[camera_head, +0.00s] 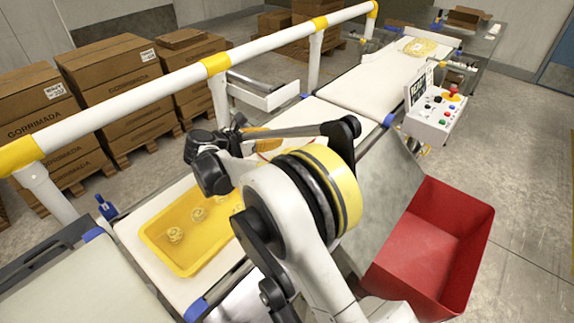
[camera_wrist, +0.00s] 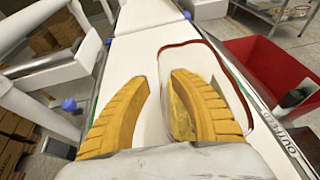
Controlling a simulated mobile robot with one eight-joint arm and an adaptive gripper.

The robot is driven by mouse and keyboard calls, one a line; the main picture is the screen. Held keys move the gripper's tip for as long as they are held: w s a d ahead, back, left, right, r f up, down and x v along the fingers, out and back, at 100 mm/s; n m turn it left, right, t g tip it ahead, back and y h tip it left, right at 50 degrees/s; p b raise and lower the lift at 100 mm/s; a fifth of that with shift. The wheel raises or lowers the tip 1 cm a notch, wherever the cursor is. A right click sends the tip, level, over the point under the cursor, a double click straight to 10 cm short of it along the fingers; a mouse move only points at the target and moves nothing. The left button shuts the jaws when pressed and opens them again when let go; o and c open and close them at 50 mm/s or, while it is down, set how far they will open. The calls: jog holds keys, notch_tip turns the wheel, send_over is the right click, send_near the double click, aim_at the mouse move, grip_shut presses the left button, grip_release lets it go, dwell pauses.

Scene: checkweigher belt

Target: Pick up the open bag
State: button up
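The open bag (camera_wrist: 207,62) lies on the white belt in the wrist view, a pale, see-through-looking shape with a red edge. Something yellow shows in it beside my right finger. My gripper (camera_wrist: 160,78) has two ribbed yellow fingers standing apart. The right finger is over the bag and the left one is past its left edge, over bare belt. Whether the fingers touch the bag cannot be told. In the head view my arm hides most of the bag, and only a little of a yellow finger shows.
A yellow tray (camera_head: 164,244) with pasta nests sits on the near belt. A red bin (camera_head: 412,256) stands right of the belt. A white guard rail (camera_head: 140,97) runs along the left. A control box (camera_head: 431,119) is beyond the bin. Another filled bag (camera_head: 420,47) lies on the far belt.

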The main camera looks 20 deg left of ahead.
jog(key=shift+x, duration=1.1)
grip_shut()
jog(key=shift+r, duration=0.1)
jog(key=shift+r+p, duration=0.65)
jog(key=shift+r, duration=0.85)
jog(key=s+d+r+p, duration=0.4)
jog(key=d+r, duration=0.3)
jog(key=d, duration=0.3)
jog(key=shift+s+r, duration=0.4)
jog(key=shift+s, duration=0.45)
